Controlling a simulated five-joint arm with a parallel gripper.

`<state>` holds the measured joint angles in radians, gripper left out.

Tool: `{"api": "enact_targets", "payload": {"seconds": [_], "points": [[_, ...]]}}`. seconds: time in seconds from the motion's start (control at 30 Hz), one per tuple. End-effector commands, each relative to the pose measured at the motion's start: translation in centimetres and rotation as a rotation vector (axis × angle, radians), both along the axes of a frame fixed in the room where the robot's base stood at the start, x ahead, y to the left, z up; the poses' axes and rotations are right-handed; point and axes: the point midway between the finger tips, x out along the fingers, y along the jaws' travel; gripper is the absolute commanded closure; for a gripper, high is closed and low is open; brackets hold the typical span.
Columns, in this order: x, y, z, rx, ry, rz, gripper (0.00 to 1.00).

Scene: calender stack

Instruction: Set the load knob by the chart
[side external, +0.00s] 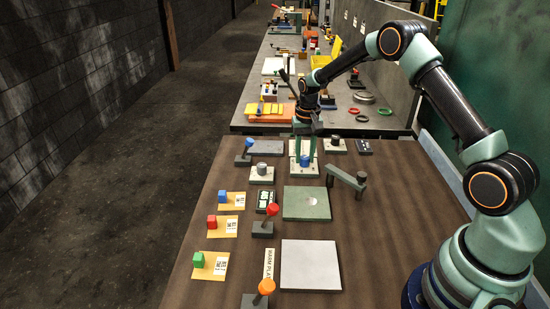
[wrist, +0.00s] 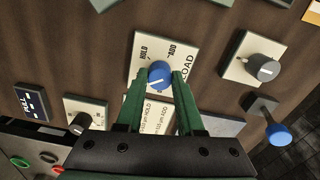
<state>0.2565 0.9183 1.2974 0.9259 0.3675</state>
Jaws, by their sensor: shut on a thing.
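The load knob is a round blue knob (wrist: 159,73) with a white pointer mark, on a pale plate (wrist: 141,68) lettered LOAD, with HOLD and ADD marks. My gripper (wrist: 160,78) has its two green fingers on either side of the knob and is shut on it. In the side external view my gripper (side external: 305,152) points down over the same plate (side external: 302,172), and the knob is mostly hidden there. A pale printed card (wrist: 157,116) shows between the fingers; its small text is only partly readable. I cannot tell which sheet is the chart.
A grey knob (wrist: 263,68) on its own plate and a blue-tipped lever (wrist: 275,132) stand to the right. Another knob (wrist: 81,122) and a FULL sign (wrist: 32,103) are to the left. Red (side external: 271,210) and orange (side external: 266,287) levers stand nearer the side camera.

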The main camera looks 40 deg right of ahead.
Motion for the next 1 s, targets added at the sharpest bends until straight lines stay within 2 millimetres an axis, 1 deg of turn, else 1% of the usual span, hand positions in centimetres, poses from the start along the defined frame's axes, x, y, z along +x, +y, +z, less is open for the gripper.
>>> {"api": "enact_targets", "payload": {"seconds": [0.07, 0.1, 0.17, 0.2, 0.47, 0.57, 0.67, 0.77, 1.0], "points": [[0.0, 0.0, 0.1, 0.000, 0.000, 0.000, 1.00], [0.0, 0.0, 0.1, 0.000, 0.000, 0.001, 0.60], [0.0, 0.0, 0.1, 0.000, 0.000, 0.001, 0.37], [0.0, 0.0, 0.1, 0.000, 0.000, 0.001, 0.33], [0.0, 0.0, 0.1, 0.000, 0.000, 0.001, 0.33], [0.0, 0.0, 0.4, -0.001, -0.001, 0.001, 0.33], [0.1, 0.0, 1.5, -0.001, -0.003, 0.001, 0.33], [0.1, 0.0, 3.3, -0.001, -0.004, 0.001, 0.33], [0.1, 0.0, 8.2, -0.001, -0.005, 0.001, 0.33]]}}
